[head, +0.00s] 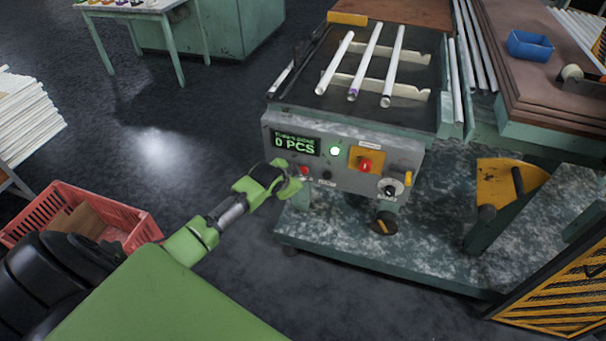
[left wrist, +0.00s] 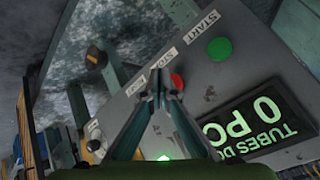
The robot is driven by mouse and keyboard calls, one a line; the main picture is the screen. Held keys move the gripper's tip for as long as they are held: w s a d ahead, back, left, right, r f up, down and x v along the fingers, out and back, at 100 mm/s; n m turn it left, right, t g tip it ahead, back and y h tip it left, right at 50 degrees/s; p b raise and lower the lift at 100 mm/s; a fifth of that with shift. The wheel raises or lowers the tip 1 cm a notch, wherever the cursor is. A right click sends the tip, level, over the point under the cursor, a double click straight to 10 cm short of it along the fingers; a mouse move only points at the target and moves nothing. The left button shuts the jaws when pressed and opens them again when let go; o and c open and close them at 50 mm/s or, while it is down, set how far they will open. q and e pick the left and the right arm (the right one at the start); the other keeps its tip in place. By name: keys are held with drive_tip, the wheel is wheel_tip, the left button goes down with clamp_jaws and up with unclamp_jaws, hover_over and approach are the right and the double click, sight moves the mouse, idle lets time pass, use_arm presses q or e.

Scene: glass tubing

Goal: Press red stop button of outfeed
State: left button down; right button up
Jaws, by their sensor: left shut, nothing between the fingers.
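The outfeed's grey control panel (head: 345,178) faces me in the head view. The small red stop button (head: 304,170) is low on its left side, under the counter display (head: 297,145) reading 0 PCS. The button also shows in the left wrist view (left wrist: 178,82), near a STOP label, with the green START button (left wrist: 219,49) beyond it. My left gripper (head: 297,184) is shut and empty, close to the panel's lower left. In the left wrist view its fingertips (left wrist: 159,82) are just left of the red button; I cannot tell whether they touch it. My right gripper is not in view.
A red emergency button on a yellow plate (head: 365,159) and a green lamp (head: 335,151) are on the same panel. White tubes (head: 363,64) lie on the machine above. A red crate (head: 92,200) stands on the floor at left. The floor between is clear.

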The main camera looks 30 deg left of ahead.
use_arm(q)
drive_tip(key=shift+w, duration=0.1)
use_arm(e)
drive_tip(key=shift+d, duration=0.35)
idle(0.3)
use_arm(q)
drive_tip(key=shift+w, duration=0.1)
idle(0.7)
drive_tip(key=shift+w+a, duration=0.15)
drive_tip(key=shift+w, duration=0.2)
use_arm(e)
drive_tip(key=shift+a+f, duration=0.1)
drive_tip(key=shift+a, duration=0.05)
use_arm(q)
drive_tip(key=shift+w+a, duration=0.1)
drive_tip(key=shift+w, duration=0.35)
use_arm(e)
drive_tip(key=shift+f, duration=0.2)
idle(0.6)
use_arm(q)
drive_tip(key=shift+r, duration=0.1)
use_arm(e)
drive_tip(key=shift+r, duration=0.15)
use_arm(q)
drive_tip(key=shift+s+d+p, duration=0.25)
drive_tip(key=shift+s+p, duration=0.55)
drive_tip(key=shift+s, duration=0.1)
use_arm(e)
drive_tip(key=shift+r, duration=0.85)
